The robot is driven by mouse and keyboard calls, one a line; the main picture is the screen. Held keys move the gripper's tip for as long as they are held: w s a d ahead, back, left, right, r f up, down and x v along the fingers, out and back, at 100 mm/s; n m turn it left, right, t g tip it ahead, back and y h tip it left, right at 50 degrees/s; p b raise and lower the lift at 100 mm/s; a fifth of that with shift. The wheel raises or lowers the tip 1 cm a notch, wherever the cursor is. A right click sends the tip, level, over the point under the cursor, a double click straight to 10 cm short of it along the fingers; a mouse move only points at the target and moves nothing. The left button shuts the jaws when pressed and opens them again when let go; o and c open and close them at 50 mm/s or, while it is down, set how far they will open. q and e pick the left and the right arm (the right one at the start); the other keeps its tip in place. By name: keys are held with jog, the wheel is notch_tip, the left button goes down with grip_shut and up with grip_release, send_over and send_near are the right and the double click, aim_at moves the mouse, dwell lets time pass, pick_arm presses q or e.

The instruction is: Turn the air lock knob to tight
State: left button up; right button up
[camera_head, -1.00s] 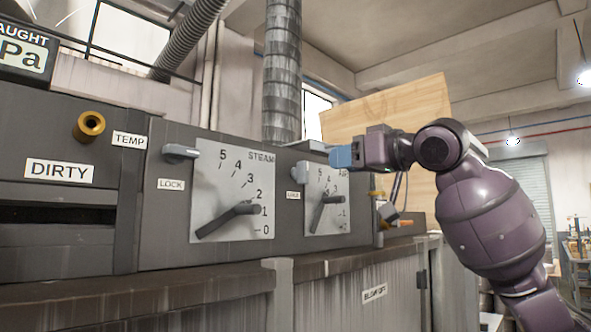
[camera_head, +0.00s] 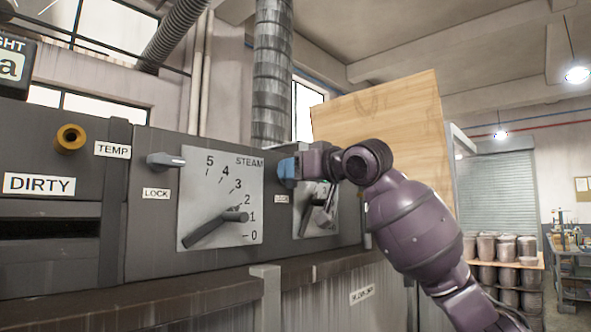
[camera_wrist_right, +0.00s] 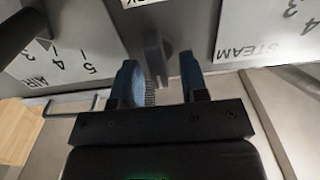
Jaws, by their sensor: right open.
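The air lock knob (camera_wrist_right: 156,56) is a small grey lever on the dark panel, between the AIR and STEAM dial plates in the right wrist view. My right gripper (camera_wrist_right: 159,66) is open, its two blue fingers on either side of the knob's line, with gaps showing. I cannot tell how far the knob reaches between them. In the head view my right gripper (camera_head: 286,169) is at the panel above the LOCK label (camera_head: 282,198) and hides the knob. The AIR dial (camera_head: 300,228) is partly behind my wrist. My left gripper is not in view.
The STEAM dial (camera_head: 225,185) with its dark lever (camera_head: 215,230) is left of the gripper. A similar lock knob (camera_head: 165,160) sits farther left. The AIR lever (camera_wrist_right: 18,32) sticks out near the gripper. A wooden board (camera_head: 385,120) stands behind.

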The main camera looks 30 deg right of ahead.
jog(key=shift+c, duration=0.4)
grip_shut()
jog(key=shift+m, duration=0.4)
jog(key=m, duration=0.2)
jog(key=m+b, duration=0.1)
jog(key=shift+w+d+f+m, duration=0.1)
jog(key=shift+d+m, duration=0.1)
jog(key=shift+m, duration=0.2)
pick_arm(q)
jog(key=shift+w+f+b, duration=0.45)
jog(key=shift+b, duration=0.2)
pick_arm(e)
jog(key=m, duration=0.8)
jog(key=f+m, duration=0.1)
jog(key=m, duration=0.4)
jog(key=shift+w+d, duration=0.1)
jog(key=shift+d, duration=0.25)
jog(key=shift+m, duration=0.3)
